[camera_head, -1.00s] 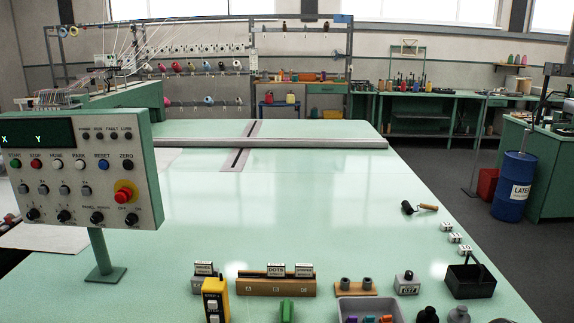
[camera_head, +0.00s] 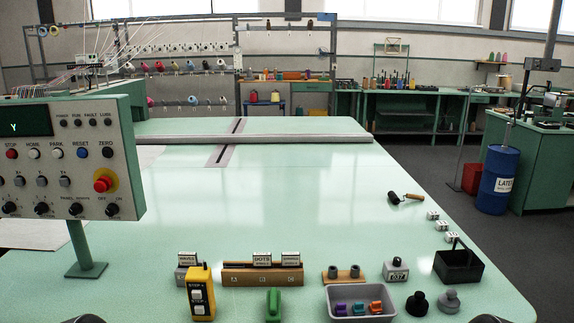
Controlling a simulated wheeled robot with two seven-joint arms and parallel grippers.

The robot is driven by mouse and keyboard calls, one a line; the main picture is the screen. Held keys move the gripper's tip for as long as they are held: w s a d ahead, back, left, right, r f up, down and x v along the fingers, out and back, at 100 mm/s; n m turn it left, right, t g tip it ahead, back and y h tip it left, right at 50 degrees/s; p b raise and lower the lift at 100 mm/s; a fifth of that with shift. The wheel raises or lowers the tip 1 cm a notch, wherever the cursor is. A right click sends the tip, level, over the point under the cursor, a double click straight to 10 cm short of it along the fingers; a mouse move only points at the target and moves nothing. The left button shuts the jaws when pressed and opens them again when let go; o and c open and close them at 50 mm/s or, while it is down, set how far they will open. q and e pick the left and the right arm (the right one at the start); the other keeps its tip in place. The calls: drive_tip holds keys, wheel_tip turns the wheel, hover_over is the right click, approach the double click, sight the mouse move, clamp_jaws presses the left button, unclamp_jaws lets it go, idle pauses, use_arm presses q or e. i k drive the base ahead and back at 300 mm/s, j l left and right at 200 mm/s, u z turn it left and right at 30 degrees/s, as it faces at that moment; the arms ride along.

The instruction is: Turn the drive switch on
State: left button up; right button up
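The grey control panel (camera_head: 121,186) stands on a green post at the left, partly cut off by the picture's left edge. At its lower right is a black rotary knob (camera_head: 112,208) with small print above it that looks like OFF and ON; this seems to be the drive switch. Which way its pointer faces is too small to tell. A red mushroom button (camera_head: 104,180) on a yellow ring sits just above it. Neither of my grippers shows clearly; only dark rounded shapes show at the bottom edge, and nothing touches the panel.
The pale green table (camera_head: 290,215) is mostly clear in the middle. Along its front stand a yellow pendant (camera_head: 200,300), a brown card holder (camera_head: 240,279), a grey bin (camera_head: 335,292) and a black tray (camera_head: 459,268). A roller (camera_head: 406,197) lies at the right.

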sight(112, 209)
drive_tip(key=u, duration=1.25)
